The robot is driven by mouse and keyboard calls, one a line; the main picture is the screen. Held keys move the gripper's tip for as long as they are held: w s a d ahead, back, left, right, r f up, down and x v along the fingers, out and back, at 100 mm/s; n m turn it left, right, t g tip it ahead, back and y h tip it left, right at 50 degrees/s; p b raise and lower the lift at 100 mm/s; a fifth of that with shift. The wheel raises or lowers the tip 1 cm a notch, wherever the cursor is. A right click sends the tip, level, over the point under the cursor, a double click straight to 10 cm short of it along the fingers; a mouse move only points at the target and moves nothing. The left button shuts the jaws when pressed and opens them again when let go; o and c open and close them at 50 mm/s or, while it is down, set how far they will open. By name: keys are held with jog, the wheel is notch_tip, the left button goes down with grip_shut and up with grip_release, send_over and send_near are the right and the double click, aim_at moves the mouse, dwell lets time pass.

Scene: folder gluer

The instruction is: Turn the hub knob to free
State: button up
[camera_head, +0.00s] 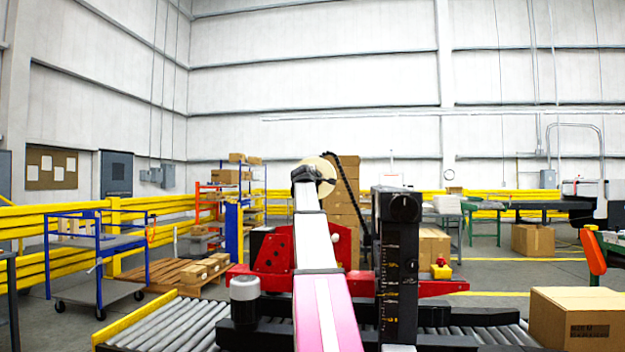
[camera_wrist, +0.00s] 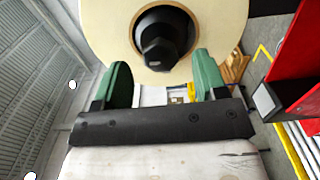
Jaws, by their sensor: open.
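The black hub knob (camera_wrist: 165,38) sits at the centre of a cream roll (camera_wrist: 108,22) in the wrist view. Its front end is a faceted grip facing me. My gripper (camera_wrist: 162,66) is open and empty, its two green fingers spread to either side below the knob. The knob appears just beyond and above the fingertips; I see no contact. In the head view, the roll (camera_head: 325,172) shows behind the dark end of my arm, which hides the knob. I cannot read any marking of the knob's position.
A black upright (camera_head: 397,275) with a round dial stands right of my arm in the head view. Red machine frame parts (camera_head: 272,262) lie behind the arm, also at right in the wrist view (camera_wrist: 297,50). A roller conveyor (camera_head: 175,325) runs across the front.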

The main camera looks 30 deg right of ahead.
jog(key=shift+x, duration=1.6)
jog(key=shift+s, duration=0.1)
jog(key=c, duration=0.9)
jog(key=shift+m, duration=1.5)
